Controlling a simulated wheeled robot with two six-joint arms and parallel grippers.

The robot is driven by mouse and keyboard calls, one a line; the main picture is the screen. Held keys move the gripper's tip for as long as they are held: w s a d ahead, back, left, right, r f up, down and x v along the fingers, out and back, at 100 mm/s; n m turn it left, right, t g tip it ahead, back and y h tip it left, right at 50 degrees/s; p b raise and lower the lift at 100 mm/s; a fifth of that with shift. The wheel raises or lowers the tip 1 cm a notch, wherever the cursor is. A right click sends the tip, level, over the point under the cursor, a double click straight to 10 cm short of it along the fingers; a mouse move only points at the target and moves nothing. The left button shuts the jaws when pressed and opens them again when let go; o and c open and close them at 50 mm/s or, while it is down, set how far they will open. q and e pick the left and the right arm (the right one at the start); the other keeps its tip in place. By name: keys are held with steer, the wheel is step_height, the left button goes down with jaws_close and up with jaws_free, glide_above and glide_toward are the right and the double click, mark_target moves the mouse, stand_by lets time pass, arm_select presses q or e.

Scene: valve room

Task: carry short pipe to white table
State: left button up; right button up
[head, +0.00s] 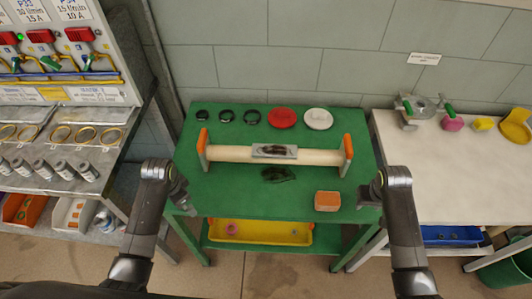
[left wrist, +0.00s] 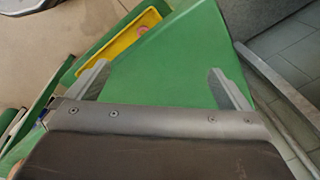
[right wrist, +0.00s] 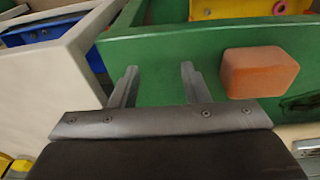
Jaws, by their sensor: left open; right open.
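The short pipe (head: 230,154) is a cream tube with an orange flange at each end, lying across the green table (head: 220,195). A grey plate with a dark mark sits on its middle. The white table (head: 440,160) stands to the right of the green one. My left gripper (head: 183,203) is open and empty at the green table's front left; its fingers (left wrist: 160,85) show over the green top. My right gripper (head: 369,194) is open and empty at the front right edge; its fingers (right wrist: 158,80) show there too. Both are apart from the pipe.
An orange block (head: 327,201) lies near my right gripper. A dark patch (head: 278,174) lies before the pipe. Black rings, a red disc (head: 282,117) and a white disc (head: 318,119) lie behind. The white table's front is clear; a valve (head: 420,108) and parts occupy its back.

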arm_select(q)
steer(key=w+d+r+m+g, duration=0.1)
steer(key=w+r+m, duration=0.2)
steer(key=w+r, duration=0.25)
steer(key=w+d+r+m, duration=0.2)
steer(key=w+r+m, duration=0.1)
steer(key=w+r, duration=0.3)
arm_select(e)
steer(key=w+a+r+g, duration=0.1)
steer(key=w+a+r, duration=0.2)
steer(key=w+r, duration=0.9)
arm_select(q)
step_height(320, 180, up, 10)
steer(key=f+m+p, duration=0.1)
steer(key=m, duration=0.3)
glide_above(206, 144)
steer(key=shift+s+r+g, duration=0.15)
steer(key=shift+r+g, duration=0.1)
steer(key=shift+g, duration=0.15)
arm_select(e)
step_height(206, 144, up, 10)
glide_above(349, 143)
steer(key=shift+g, duration=0.4)
arm_select(q)
steer(key=shift+f, duration=0.15)
arm_select(e)
steer(key=shift+f, duration=0.1)
